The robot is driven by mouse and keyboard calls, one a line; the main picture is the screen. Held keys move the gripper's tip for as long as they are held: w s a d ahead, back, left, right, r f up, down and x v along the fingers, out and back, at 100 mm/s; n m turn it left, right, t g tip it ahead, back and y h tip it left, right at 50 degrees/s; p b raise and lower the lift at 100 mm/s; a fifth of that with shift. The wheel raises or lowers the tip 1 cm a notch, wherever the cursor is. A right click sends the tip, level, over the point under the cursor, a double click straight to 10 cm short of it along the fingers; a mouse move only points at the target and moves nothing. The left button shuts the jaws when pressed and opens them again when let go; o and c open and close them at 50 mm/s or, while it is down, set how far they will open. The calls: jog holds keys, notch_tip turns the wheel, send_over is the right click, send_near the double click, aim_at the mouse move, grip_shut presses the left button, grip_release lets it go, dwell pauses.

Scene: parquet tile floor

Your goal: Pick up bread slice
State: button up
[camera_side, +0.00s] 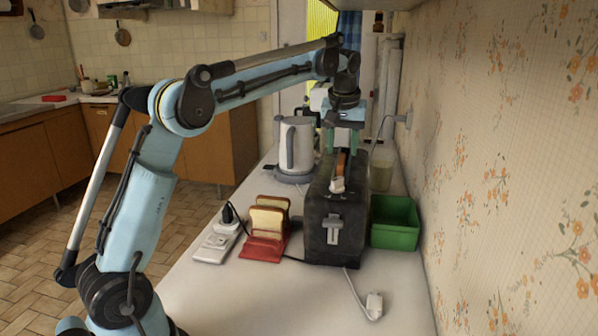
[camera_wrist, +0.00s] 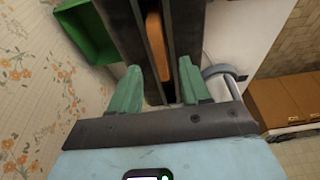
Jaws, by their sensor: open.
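A brown bread slice (camera_side: 341,163) stands in a slot of the black toaster (camera_side: 322,225), its top edge showing. In the wrist view the slice (camera_wrist: 155,45) shows as an orange-brown strip in the toaster's slot. My gripper (camera_side: 342,143) is above the toaster, pointing down. In the wrist view its green fingers (camera_wrist: 160,88) are apart, one to each side of the slot line, with nothing seen held between them. I cannot tell the exact height of the fingertips over the slice.
A red rack (camera_side: 263,247) with bread slices (camera_side: 268,220) stands left of the toaster, near a white power strip (camera_side: 215,243). A green bin (camera_side: 395,225) is at its right, close to the wall. A white kettle (camera_side: 296,148) stands behind. A loose plug (camera_side: 374,305) lies in front.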

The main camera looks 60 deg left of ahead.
aim_at(342, 159)
jog(key=shift+x, duration=1.75)
jog(key=shift+f, duration=0.2)
grip_shut()
